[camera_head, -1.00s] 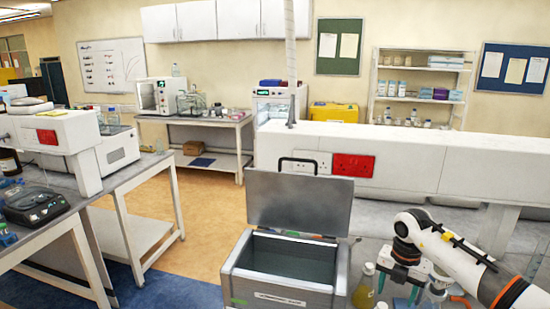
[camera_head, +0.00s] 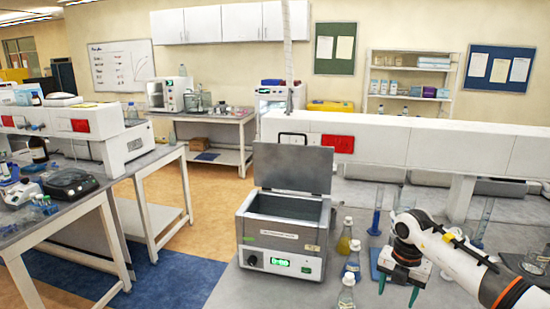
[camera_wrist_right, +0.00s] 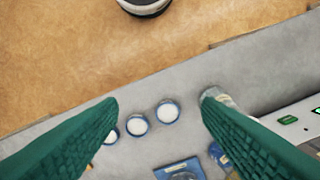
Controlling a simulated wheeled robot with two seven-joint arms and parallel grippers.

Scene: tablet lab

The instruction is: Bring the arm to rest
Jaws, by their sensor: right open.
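My right arm comes in from the lower right of the head view, and its gripper (camera_head: 398,289) hangs with green fingers pointing down over the grey bench. The fingers are apart with nothing between them. The right wrist view shows the same gripper (camera_wrist_right: 159,105) open, with bench and floor beyond the fingertips. My left gripper is not in view.
A metal water bath (camera_head: 285,225) with raised lid stands left of the gripper. Between them are a yellow-liquid flask (camera_head: 344,240) and clear bottles (camera_head: 351,262). A blue cylinder (camera_head: 376,215) stands behind. Three white-topped round things (camera_wrist_right: 138,125) sit below the fingers.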

